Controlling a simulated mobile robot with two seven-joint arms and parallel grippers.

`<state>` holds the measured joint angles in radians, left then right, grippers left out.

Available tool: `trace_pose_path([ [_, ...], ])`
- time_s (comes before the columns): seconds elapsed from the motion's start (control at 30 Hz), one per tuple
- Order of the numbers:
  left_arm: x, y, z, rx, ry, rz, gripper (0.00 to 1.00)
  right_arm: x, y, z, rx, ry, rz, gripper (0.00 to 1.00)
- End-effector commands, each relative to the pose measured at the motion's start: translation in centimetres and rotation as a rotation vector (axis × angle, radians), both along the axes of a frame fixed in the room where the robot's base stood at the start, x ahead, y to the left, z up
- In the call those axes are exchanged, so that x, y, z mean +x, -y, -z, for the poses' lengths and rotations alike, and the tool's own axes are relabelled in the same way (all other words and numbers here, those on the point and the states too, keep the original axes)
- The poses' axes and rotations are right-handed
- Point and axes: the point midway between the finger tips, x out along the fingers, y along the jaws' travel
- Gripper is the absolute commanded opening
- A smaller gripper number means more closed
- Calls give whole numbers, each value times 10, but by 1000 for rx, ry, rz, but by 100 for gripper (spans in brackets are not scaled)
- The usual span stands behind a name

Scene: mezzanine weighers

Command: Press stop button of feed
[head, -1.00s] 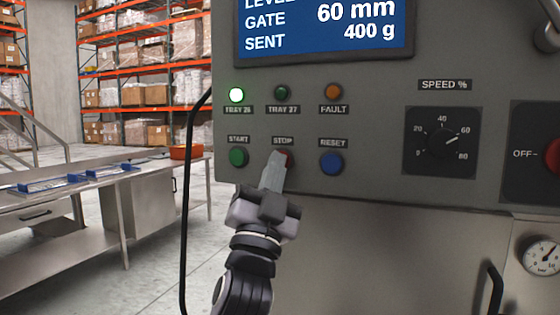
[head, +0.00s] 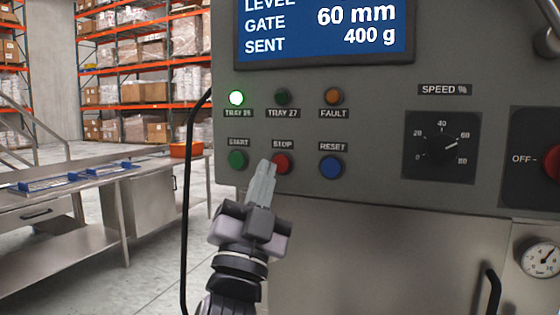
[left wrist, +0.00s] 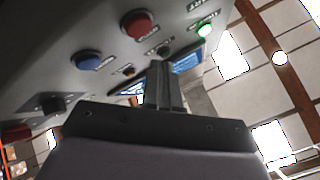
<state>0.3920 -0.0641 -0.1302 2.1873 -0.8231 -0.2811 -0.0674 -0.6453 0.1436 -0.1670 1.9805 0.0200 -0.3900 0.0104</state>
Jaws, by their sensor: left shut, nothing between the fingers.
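The red stop button (head: 281,163) sits under its STOP label on the grey control panel (head: 380,120), between the green start button (head: 237,160) and the blue reset button (head: 331,167). My left gripper (head: 265,165) is shut and empty, its fingertips just left of the stop button and partly overlapping its edge in the head view. In the left wrist view the red button (left wrist: 137,24) shows whole, and the shut fingers (left wrist: 160,85) appear apart from it. The blue button (left wrist: 87,60) shows there too. My right gripper is not in view.
The TRAY 26 lamp (head: 236,98) glows green; the TRAY 27 (head: 281,97) and FAULT (head: 334,96) lamps look unlit. A speed dial (head: 440,145) and a red off knob (head: 553,161) are to the right. A black cable (head: 185,210) runs down the panel's left side. A steel bench (head: 100,175) stands left.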

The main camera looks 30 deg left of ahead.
Motion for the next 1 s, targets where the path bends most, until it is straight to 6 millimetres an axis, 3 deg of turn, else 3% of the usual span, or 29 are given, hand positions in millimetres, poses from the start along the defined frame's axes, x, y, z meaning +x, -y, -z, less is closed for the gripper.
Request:
trace_pose_path([
  [0.3, -24, 2, 0, 1, 1, 0, 0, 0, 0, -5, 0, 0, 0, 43],
  [1.0, -24, 2, 0, 1, 1, 0, 0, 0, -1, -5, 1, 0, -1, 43],
])
